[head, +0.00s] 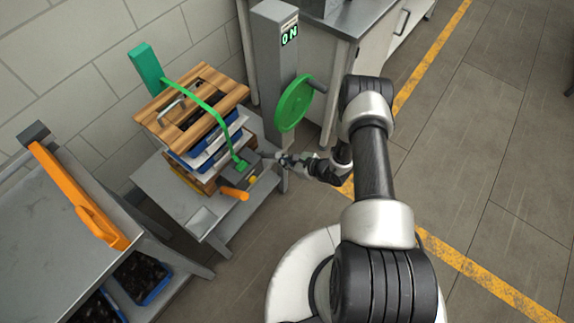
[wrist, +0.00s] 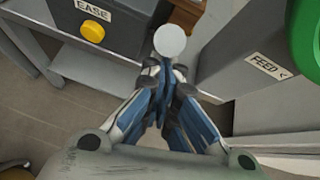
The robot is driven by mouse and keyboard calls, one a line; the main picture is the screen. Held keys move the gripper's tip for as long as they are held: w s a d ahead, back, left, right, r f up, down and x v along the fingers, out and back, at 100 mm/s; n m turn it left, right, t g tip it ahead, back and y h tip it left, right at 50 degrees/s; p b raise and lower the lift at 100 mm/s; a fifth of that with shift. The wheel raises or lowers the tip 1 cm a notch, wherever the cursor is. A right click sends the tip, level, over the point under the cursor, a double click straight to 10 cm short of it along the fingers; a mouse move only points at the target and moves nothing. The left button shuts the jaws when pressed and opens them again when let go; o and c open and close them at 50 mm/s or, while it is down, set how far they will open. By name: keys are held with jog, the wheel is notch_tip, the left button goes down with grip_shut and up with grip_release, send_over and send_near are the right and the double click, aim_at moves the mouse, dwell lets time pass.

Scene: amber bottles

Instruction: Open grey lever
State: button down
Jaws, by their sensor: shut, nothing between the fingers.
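My gripper (head: 284,159) is shut and empty, beside the front of the grey post below the green wheel. In the wrist view my gripper (wrist: 163,78) has its fingers together, pointing at a pale grey round knob (wrist: 170,42). The knob looks like the end of the grey lever, seen nearly end-on; its shaft is hidden. The fingertips overlap the knob's lower edge in the picture, and I cannot tell whether they touch it. In the head view the lever is too small to make out clearly near my gripper.
A grey post (head: 273,62) carries an "ON" display and a green wheel (head: 294,104). An orange bar (head: 79,195) lies left. Floor at right is clear.

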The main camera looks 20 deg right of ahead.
aim_at(279, 154)
jog(key=w+r+g+h, duration=0.1)
jog(key=a+r+g+p, duration=0.1)
jog(key=r, duration=0.1)
jog(key=shift+w+a+r+h, duration=0.1)
jog(key=shift+w+a+h, duration=0.1)
jog(key=shift+w+h, duration=0.2)
jog(key=shift+w+a+r+b, duration=0.2)
jog(key=shift+w+a+r, duration=0.4)
jog(key=shift+w, duration=0.15)
jog(key=shift+w+a+r+b, duration=0.2)
jog(key=shift+w+a+r, duration=0.25)
jog(key=shift+w+r, duration=0.2)
jog(key=shift+w, duration=0.1)
jog(key=shift+d, duration=0.1)
